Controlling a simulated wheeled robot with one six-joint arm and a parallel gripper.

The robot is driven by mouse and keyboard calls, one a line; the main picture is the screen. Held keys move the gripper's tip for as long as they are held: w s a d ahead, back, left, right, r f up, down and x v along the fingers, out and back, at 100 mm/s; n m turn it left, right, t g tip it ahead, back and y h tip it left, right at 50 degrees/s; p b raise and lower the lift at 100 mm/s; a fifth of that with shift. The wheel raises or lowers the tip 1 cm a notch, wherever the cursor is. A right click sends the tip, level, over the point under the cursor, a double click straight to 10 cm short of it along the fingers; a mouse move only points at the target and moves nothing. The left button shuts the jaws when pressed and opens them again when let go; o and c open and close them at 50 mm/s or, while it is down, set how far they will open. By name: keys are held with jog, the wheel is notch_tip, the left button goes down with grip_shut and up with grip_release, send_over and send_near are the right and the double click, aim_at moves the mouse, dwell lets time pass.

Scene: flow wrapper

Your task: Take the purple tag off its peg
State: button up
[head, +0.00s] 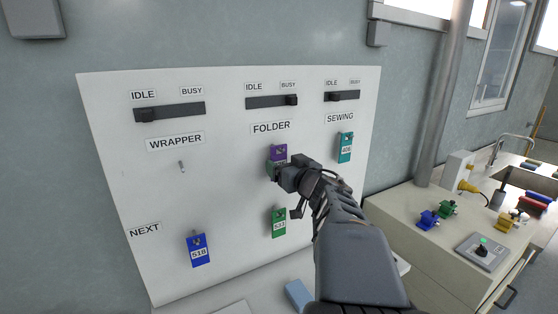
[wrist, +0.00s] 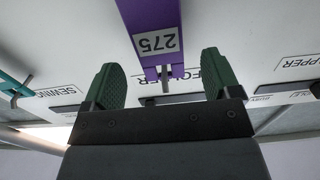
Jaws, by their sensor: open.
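The purple tag (head: 278,152) hangs on its peg under the FOLDER label on the white board. In the head view my gripper covers its lower part. In the wrist view, which is upside down, the tag (wrist: 150,30) shows the number 275, and its peg end lies between my two green fingers. My gripper (wrist: 165,75) is open, with a gap on both sides of the tag. It also shows in the head view (head: 274,170), in front of the tag.
A green tag (head: 278,223) hangs below, a teal tag (head: 346,148) under SEWING, and a blue tag (head: 198,250) beside NEXT. The WRAPPER peg (head: 182,167) is bare. Sliders run along the board's top. A cabinet (head: 415,220) with small parts stands at right.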

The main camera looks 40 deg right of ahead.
aim_at(279, 157)
jog(key=shift+w+d, duration=0.15)
jog(key=shift+w, duration=0.85)
jog(key=shift+w+d, duration=0.15)
jog(key=shift+w, duration=0.85)
jog(key=c, duration=1)
jog(key=shift+r+p, duration=0.45)
jog(key=shift+p, duration=0.25)
jog(key=shift+s, duration=0.15)
jog(key=s+a+p, duration=0.1)
jog(key=s+p, duration=0.2)
jog(key=s, duration=0.5)
jog(key=shift+s+a, duration=0.15)
jog(key=shift+s, duration=0.15)
